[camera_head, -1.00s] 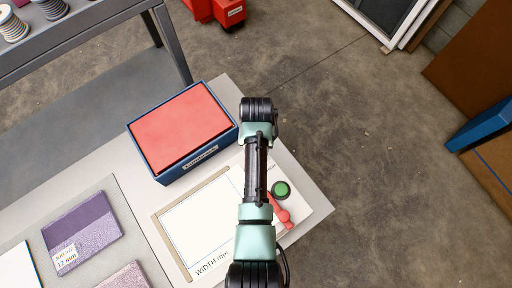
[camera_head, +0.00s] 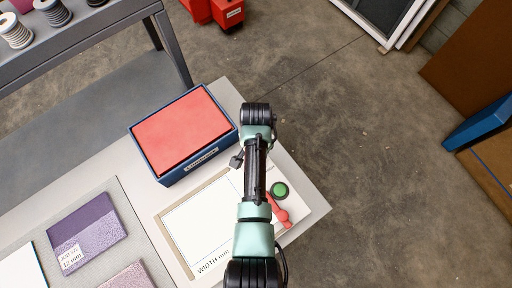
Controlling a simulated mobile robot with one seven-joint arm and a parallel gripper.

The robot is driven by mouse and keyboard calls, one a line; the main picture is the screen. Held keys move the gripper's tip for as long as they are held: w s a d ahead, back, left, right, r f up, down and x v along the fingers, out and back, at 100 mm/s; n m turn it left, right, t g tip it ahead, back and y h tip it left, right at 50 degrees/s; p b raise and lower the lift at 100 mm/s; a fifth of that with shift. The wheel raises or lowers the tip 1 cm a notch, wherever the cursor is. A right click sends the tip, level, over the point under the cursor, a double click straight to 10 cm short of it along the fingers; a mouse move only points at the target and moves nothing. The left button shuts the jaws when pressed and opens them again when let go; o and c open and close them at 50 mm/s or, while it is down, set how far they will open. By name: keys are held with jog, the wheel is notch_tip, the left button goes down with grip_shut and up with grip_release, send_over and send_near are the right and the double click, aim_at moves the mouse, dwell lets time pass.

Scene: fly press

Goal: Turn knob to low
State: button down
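A red knob with a pointer-like handle (camera_head: 284,219) sits on the pale panel (camera_head: 312,208) at the right end of the table, partly hidden behind my arm. A round green button (camera_head: 280,190) is just above it. My arm reaches over the panel from the bottom of the picture. A small dark part that looks like the end of my gripper (camera_head: 237,160) pokes out left of the arm, apart from the knob. The rest of the gripper is hidden under the arm, so its opening and any contact do not show.
A blue box with a red top (camera_head: 182,132) stands left of the arm. A white sheet marked "WIDTH mm" (camera_head: 203,225) lies beside the panel. Purple sample pieces (camera_head: 87,233) lie at lower left. A grey shelf with spools (camera_head: 90,32) is at upper left. The floor at right is open.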

jog(key=shift+w, duration=0.1)
dwell(0.3)
jog(key=shift+c, duration=2.2)
grip_release()
notch_tip(320, 180, up, 13)
jog(key=b, duration=0.1)
